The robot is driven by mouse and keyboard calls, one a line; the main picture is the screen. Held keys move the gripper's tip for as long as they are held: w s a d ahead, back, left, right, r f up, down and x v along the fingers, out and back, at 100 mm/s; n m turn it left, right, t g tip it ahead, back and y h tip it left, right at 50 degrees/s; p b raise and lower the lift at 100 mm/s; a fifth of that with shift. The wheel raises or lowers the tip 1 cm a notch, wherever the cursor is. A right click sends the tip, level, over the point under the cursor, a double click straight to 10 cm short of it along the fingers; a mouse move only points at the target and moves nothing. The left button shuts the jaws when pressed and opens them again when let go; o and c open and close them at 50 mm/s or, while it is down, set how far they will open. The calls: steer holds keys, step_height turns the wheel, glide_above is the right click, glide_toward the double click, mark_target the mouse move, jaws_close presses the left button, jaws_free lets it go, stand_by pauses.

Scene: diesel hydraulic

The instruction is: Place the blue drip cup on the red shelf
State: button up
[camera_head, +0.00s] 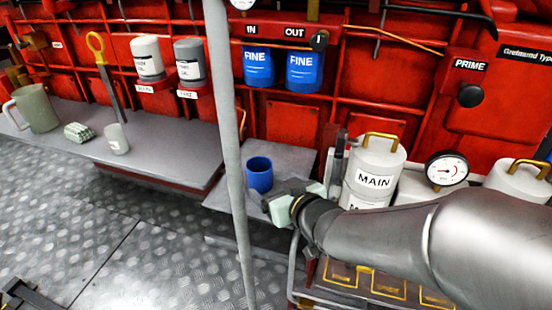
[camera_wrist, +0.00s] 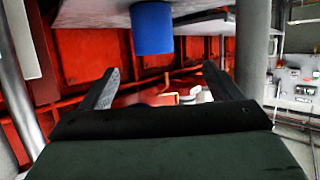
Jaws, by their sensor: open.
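The blue drip cup (camera_head: 259,175) stands upright on a low grey ledge (camera_head: 285,158) in the head view. In the wrist view the blue cup (camera_wrist: 152,28) shows at the top centre, beyond the fingertips and seemingly upside down, against the grey surface. My gripper (camera_head: 283,204) is just right of and nearer than the cup in the head view. Its fingers (camera_wrist: 160,78) are spread apart in the wrist view, with no object held between them.
A grey vertical pole (camera_head: 229,130) stands just left of the cup. White MAIN canisters (camera_head: 374,165) and a gauge (camera_head: 446,170) are to the right. A green jug (camera_head: 36,108), a cloth (camera_head: 79,132) and a pale cup (camera_head: 117,139) sit on the left bench (camera_head: 170,150).

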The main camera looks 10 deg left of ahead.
mark_target(262, 175)
steer(key=p+x, duration=0.5)
steer(key=x, duration=0.3)
steer(key=shift+w+p, duration=0.25)
steer(key=shift+p, duration=0.1)
steer(key=shift+w+d+r+p+x, duration=0.1)
steer(key=shift+w+p+x, duration=0.1)
steer(key=shift+x, duration=0.8)
steer(key=shift+w+d+r+p+x, duration=0.1)
steer(key=shift+p+x, duration=0.15)
steer(key=shift+x, duration=0.75)
steer(key=shift+w+d+r+p+x, duration=0.1)
steer(key=shift+p+x, duration=0.1)
steer(key=shift+x, duration=0.8)
steer(key=c, duration=1)
steer(key=shift+c, duration=0.6)
steer(key=shift+r, duration=0.1)
